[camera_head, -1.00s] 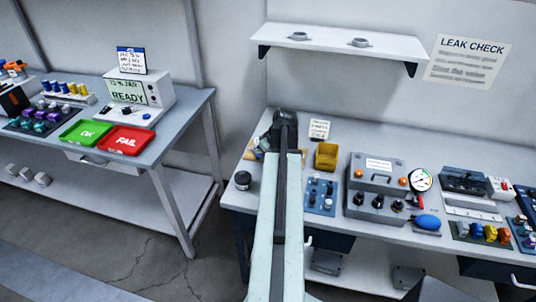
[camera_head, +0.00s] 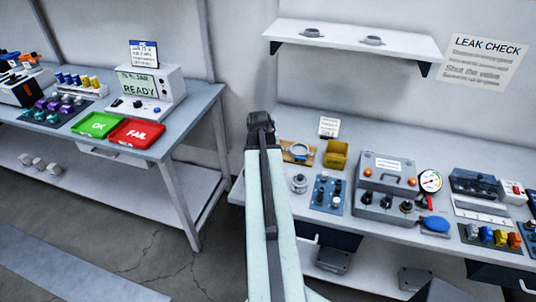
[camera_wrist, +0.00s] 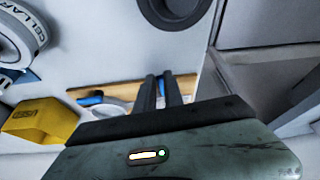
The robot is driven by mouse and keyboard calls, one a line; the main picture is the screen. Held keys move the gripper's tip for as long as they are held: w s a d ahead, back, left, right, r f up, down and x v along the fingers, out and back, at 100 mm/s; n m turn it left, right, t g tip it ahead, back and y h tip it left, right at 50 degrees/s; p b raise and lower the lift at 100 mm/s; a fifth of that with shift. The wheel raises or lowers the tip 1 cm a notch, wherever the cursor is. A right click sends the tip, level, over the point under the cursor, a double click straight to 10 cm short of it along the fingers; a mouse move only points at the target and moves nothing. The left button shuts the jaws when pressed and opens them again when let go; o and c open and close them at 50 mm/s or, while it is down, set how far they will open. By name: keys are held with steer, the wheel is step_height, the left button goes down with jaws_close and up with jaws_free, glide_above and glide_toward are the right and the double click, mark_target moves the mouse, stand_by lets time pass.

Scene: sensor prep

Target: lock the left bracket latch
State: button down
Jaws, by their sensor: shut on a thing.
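My gripper (camera_wrist: 159,76) shows in the wrist view with its two dark fingers close together. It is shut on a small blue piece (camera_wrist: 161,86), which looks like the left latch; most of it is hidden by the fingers. The wooden board (camera_wrist: 122,88) lies beyond the fingers, with a pale ring bracket and another blue lever (camera_wrist: 91,100) on it. In the head view my gripper (camera_head: 260,118) is at the board's left end, and the arm hides that end. The ring bracket (camera_head: 299,150) shows to its right. Whether the latch is locked cannot be seen.
A yellow bin (camera_head: 337,155) stands right of the board. A round grey part (camera_head: 299,184) and a blue knob panel (camera_head: 328,192) sit nearer. A dark-lidded jar (camera_wrist: 175,8) is near the table edge. A shelf (camera_head: 350,42) hangs above.

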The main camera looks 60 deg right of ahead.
steer(key=shift+w+a+m+g, duration=0.2)
steer(key=shift+w+m+g, duration=0.15)
steer(key=shift+m, duration=0.35)
steer(key=c, duration=1.7)
jaws_free()
steer(key=shift+w, duration=0.1)
steer(key=shift+a+r+p, duration=0.1)
steer(key=shift+r+p, duration=0.3)
steer(key=shift+p, duration=0.05)
steer(key=p+v, duration=0.6)
steer(key=v, duration=0.1)
steer(key=shift+a, duration=0.1)
steer(key=shift+f, duration=0.1)
